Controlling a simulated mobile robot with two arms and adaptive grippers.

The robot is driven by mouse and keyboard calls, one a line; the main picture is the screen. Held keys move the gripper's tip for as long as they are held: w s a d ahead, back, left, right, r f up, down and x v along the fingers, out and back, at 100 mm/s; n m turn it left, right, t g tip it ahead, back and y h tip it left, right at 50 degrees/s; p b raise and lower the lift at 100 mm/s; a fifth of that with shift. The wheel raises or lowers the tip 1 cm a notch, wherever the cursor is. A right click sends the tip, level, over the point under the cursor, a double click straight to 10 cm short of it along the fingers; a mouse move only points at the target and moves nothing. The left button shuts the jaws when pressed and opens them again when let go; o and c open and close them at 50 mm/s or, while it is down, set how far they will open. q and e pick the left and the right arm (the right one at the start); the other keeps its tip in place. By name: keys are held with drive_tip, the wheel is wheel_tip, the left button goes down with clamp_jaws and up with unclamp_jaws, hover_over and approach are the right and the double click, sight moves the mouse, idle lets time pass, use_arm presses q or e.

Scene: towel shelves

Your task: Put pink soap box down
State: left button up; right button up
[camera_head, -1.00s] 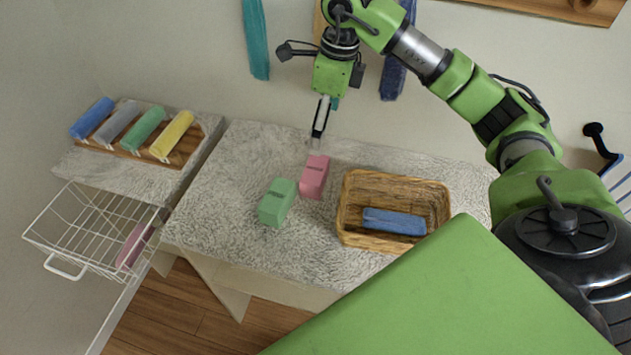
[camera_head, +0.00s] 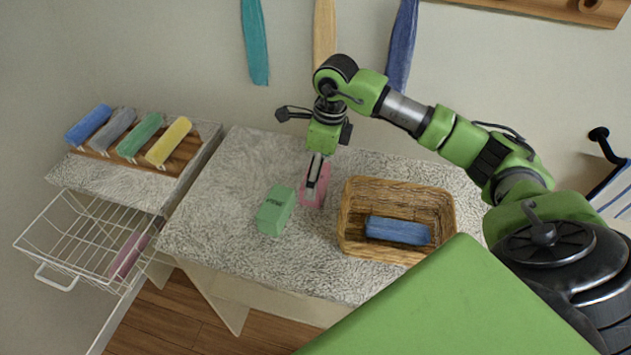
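The pink soap box (camera_head: 322,192) stands on the grey marbled counter (camera_head: 215,235), between a green soap box (camera_head: 275,210) and the wicker basket (camera_head: 348,232). My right gripper (camera_head: 313,185) is down at the pink box from above. A finger overlaps the box's near side and hides part of it. I cannot tell whether the fingers are pressed on the box or only around it. My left gripper is not in view.
The basket holds a blue item (camera_head: 398,230). A wooden tray (camera_head: 178,160) with several rolled towels is on the left shelf. A white wire drawer (camera_head: 65,235) below it holds a pink item (camera_head: 128,255). Towels hang on the wall. The counter's left part is clear.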

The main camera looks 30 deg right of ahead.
drive_tip(key=f+p, duration=0.1)
drive_tip(key=f, duration=0.1)
drive_tip(key=w+f, duration=0.1)
drive_tip(key=f, duration=0.2)
drive_tip(key=shift+p, duration=0.4)
drive_tip(key=shift+r, duration=0.1)
drive_tip(key=c, duration=1.3)
drive_tip(key=shift+r, duration=0.1)
drive_tip(key=shift+c, duration=0.2)
